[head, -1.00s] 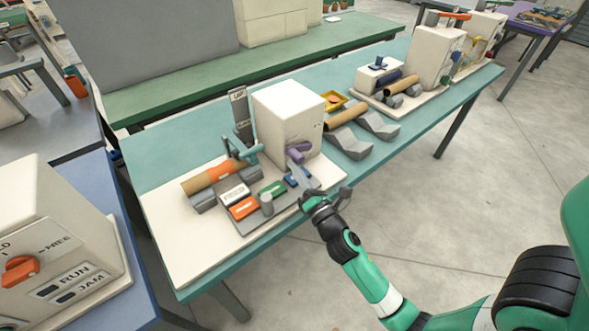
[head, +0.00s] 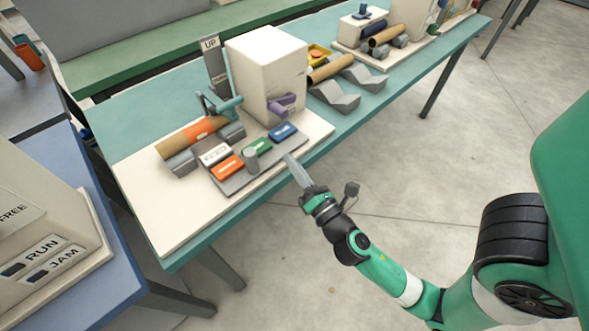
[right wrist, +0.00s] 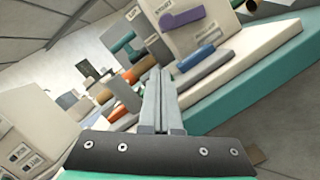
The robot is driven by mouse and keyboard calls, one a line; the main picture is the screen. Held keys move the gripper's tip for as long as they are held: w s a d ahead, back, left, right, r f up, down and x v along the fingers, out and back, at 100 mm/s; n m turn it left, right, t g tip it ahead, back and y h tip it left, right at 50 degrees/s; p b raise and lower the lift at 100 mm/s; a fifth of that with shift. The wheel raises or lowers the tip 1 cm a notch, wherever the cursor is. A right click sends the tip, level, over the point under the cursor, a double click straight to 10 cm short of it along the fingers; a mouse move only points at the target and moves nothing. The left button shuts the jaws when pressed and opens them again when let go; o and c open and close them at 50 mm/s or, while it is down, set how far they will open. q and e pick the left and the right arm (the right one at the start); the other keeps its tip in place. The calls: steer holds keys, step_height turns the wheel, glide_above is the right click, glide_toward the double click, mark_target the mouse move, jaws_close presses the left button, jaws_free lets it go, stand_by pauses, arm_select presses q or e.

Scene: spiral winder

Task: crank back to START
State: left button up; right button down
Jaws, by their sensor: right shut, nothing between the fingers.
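The purple crank (head: 283,103) sits low on the front face of the white box (head: 262,75). In the right wrist view the purple crank (right wrist: 183,18) lies beside a START label (right wrist: 160,7). My right gripper (head: 291,158) is shut and empty, in front of the cream board's front edge. It is apart from the crank. Its closed fingers (right wrist: 160,100) point toward the board in the right wrist view. My left gripper is not in view.
A teal handle (head: 222,105) stands by the brown tube (head: 178,143) with an orange band. Floor is clear at right.

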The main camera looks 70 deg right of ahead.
steer(key=shift+s+a, duration=0.35)
